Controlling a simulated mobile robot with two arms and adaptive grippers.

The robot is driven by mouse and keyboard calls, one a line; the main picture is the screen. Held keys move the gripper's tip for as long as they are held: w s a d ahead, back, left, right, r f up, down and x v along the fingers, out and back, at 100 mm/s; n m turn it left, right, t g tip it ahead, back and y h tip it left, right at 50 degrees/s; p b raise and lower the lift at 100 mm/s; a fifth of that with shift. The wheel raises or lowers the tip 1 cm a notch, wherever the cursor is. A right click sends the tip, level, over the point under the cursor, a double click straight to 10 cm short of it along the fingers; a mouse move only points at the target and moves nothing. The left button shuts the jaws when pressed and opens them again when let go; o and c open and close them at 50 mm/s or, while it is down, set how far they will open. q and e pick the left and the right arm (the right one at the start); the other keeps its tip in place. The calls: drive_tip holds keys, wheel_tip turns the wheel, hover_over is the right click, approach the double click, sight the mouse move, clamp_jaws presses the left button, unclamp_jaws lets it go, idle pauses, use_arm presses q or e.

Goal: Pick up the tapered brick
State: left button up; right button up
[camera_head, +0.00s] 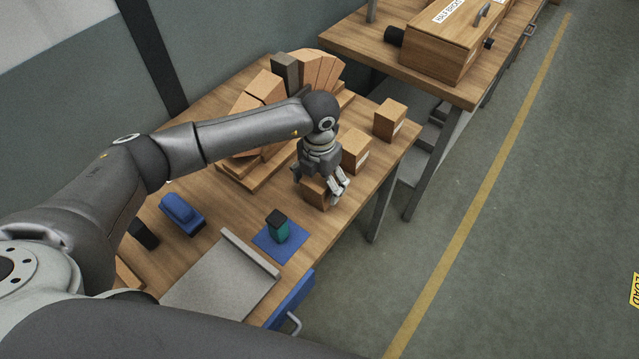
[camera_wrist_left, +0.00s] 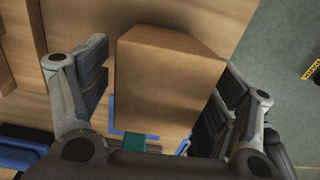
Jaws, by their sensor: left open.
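Bricks stand in a row along the right edge of the wooden table. The nearest brick (camera_head: 314,192) is partly hidden by my left gripper (camera_head: 335,188), which reaches down over it. In the left wrist view this brick (camera_wrist_left: 168,85) fills the space between the fingers of my open left gripper (camera_wrist_left: 165,100), one finger on each side. Its outline there narrows at one end, which fits a tapered brick, though perspective may add to this. I cannot tell whether the fingers touch it. My right gripper is not in view.
Two more bricks stand behind, a middle one (camera_head: 356,151) and a far one (camera_head: 389,119). A blue mat (camera_head: 266,246) bears a teal, black-topped item (camera_head: 278,228). A blue object (camera_head: 181,212) and a grey plate (camera_head: 210,285) lie nearer. An arch of bricks (camera_head: 320,66) stands behind.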

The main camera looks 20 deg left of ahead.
use_arm(q)
drive_tip(key=c, duration=1.3)
